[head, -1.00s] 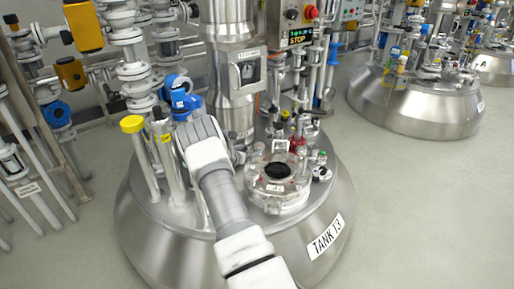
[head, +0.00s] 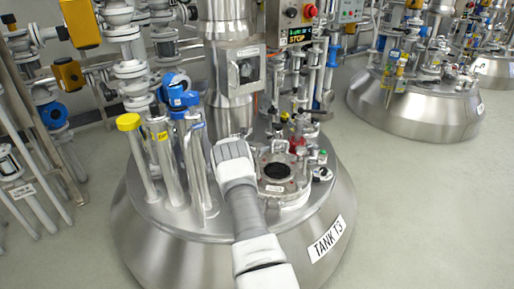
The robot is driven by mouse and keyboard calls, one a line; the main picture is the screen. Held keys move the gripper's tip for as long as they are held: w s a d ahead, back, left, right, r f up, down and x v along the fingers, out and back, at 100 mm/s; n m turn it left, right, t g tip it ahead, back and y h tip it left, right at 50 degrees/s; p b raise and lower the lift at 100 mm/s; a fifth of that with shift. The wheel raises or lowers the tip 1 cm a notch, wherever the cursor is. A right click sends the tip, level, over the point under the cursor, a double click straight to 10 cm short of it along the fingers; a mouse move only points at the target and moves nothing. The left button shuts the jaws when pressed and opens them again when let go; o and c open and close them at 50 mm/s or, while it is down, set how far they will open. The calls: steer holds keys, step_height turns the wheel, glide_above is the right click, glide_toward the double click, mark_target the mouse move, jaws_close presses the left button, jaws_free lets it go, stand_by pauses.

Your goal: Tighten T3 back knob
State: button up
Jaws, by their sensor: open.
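Tank T3 (head: 160,240) is a domed steel vessel in the middle of the head view, with a "TANK T3" label (head: 328,239) on its front right. Its round hatch (head: 290,196) has a dark centre and sits on the top, right of my arm. Small clamps and knobs ring the hatch. A dark knob (head: 322,174) is at its right. The back knob is too small to make out among the fittings behind the hatch. My arm reaches up from the bottom edge to the hatch's left side. My gripper is hidden by the arm.
Steel tubes (head: 197,170), one with a yellow cap (head: 129,122), stand left of my arm. A thick steel column (head: 233,95) rises behind it. A control box (head: 298,22) and thin pipes stand behind the hatch. Open floor (head: 420,210) lies to the right.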

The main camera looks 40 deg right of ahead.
steer(key=c, duration=1.4)
steer(key=shift+o, duration=0.2)
steer(key=shift+w+d+r+m+g, duration=0.1)
steer(key=shift+r+m+g, duration=0.05)
steer(key=shift+m+g, duration=0.2)
steer(key=shift+r+m+g+h, duration=0.1)
steer(key=shift+m+g+h, duration=0.25)
steer(key=shift+h, duration=0.05)
steer(key=shift+d+r+m+g, duration=0.15)
steer(key=shift+d+m+g, duration=0.3)
steer(key=shift+m+g, duration=0.2)
steer(key=shift+g, duration=0.25)
steer(key=shift+m, duration=0.25)
